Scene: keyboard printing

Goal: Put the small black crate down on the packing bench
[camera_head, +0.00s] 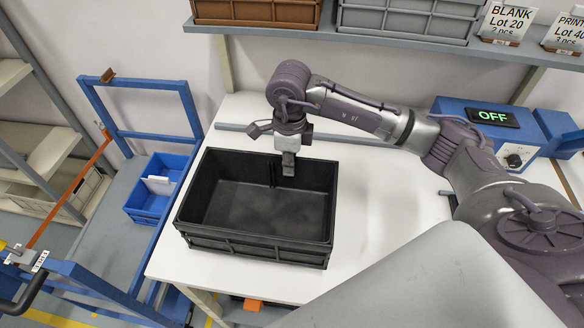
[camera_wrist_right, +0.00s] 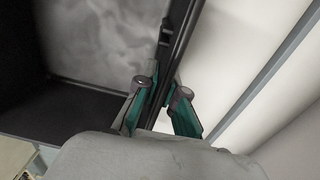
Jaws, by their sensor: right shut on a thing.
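The small black crate (camera_head: 262,240) is at the left part of the white packing bench (camera_head: 385,225) in the head view. It looks empty and upright, and seems to rest on the bench top, though I cannot tell whether its underside touches. My right gripper (camera_head: 288,168) is shut on the crate's far wall. In the right wrist view, the two fingers of my right gripper (camera_wrist_right: 163,95) pinch the crate's rim (camera_wrist_right: 172,50) from both sides. My left gripper is not in view.
A blue device with a green OFF display (camera_head: 494,117) stands at the bench's right. A shelf (camera_head: 400,42) with brown and grey crates runs above the back. A blue cart (camera_head: 140,140) with a small blue crate (camera_head: 152,195) stands left. Bare bench lies right of the black crate.

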